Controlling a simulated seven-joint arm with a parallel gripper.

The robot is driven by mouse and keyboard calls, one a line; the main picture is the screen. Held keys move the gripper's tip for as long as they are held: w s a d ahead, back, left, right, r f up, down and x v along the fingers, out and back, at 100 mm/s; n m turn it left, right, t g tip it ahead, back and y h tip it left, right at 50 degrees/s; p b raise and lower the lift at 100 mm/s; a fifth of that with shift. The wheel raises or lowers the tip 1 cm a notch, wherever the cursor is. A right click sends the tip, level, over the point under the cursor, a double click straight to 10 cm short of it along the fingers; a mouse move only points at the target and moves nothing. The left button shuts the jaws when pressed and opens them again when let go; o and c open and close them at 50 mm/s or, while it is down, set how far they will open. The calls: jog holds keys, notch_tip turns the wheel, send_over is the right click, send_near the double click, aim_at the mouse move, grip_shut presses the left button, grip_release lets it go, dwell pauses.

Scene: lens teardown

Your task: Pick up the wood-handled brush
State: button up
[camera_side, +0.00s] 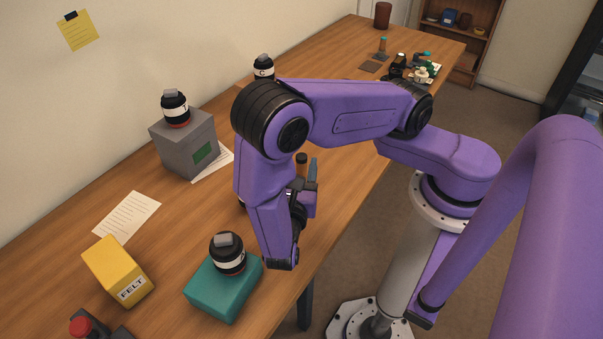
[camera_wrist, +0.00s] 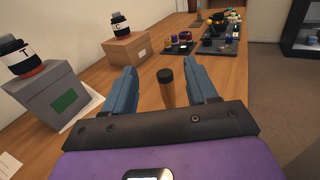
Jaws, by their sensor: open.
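An upright wooden cylinder with a dark top (camera_wrist: 167,93), which looks like the wood-handled brush, stands between the two blue fingers of my gripper (camera_wrist: 161,68) in the wrist view. My gripper is open, with a gap visible on both sides of the cylinder. In the side view only the dark top of the cylinder (camera_side: 301,158) shows clearly, close beside a blue finger of my gripper (camera_side: 311,168). My arm hides the lower part there. I cannot tell bristles from handle at this size.
A grey box (camera_side: 186,145) carries a lens marked T. A teal box (camera_side: 222,290) with another lens and a yellow FELT box (camera_side: 118,270) stand nearer. A cardboard box (camera_wrist: 127,48) with lens C and a dark tray (camera_wrist: 172,50) of small parts lie beyond my gripper.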

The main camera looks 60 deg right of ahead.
notch_tip(320, 180, down, 5)
jog(key=shift+x, duration=3.75)
jog(key=c, duration=1)
